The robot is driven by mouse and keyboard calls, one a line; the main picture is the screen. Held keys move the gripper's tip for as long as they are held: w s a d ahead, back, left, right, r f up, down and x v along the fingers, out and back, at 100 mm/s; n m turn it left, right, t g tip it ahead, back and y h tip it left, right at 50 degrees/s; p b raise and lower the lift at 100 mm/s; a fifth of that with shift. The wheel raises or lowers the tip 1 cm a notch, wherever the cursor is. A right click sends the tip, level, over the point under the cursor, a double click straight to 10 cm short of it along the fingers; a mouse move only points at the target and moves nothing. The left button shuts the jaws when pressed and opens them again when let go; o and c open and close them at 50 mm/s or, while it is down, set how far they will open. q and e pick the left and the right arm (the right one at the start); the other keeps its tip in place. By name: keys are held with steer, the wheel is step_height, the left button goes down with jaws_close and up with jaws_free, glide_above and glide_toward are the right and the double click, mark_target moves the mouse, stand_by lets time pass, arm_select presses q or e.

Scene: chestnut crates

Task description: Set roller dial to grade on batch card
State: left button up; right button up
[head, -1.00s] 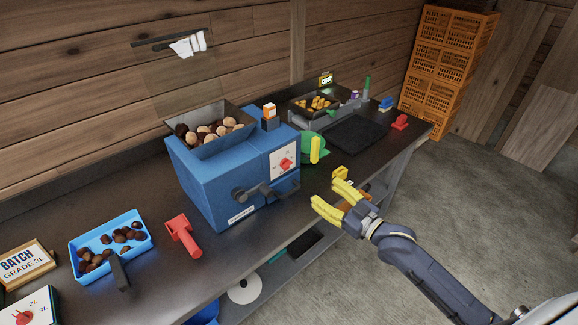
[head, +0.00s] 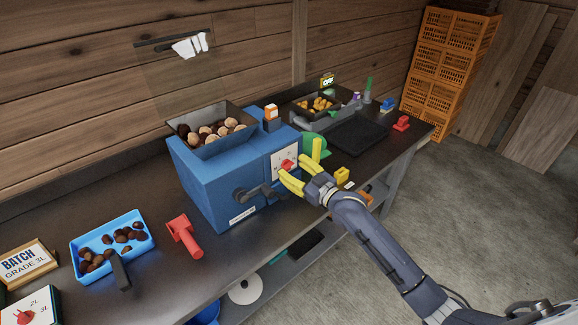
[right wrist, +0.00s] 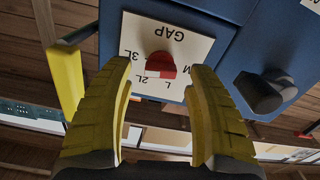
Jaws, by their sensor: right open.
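The roller dial is a red knob (head: 287,164) on a white plate on the blue machine's front. In the right wrist view the knob (right wrist: 163,62) shows upside down under the word GAP, with 3L, 2L, L and M around it. Its white mark seems to lie near 2L and L, but I cannot tell exactly. My right gripper (head: 292,172) is open in front of the plate. Its yellow fingers (right wrist: 160,75) lie either side of the knob; contact is not clear. The batch card (head: 25,263) at far left reads BATCH GRADE 3L. My left gripper is not in view.
The blue machine (head: 220,182) carries a hopper of chestnuts. A dark crank (head: 262,192) sits beside the dial, and a yellow handle (right wrist: 65,78) stands on the other side. A blue tray (head: 140,233) and a red tool (head: 184,236) lie on the bench.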

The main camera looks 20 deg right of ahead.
steer(key=shift+x, duration=1.05)
jaws_close()
steer(key=shift+r, duration=0.1)
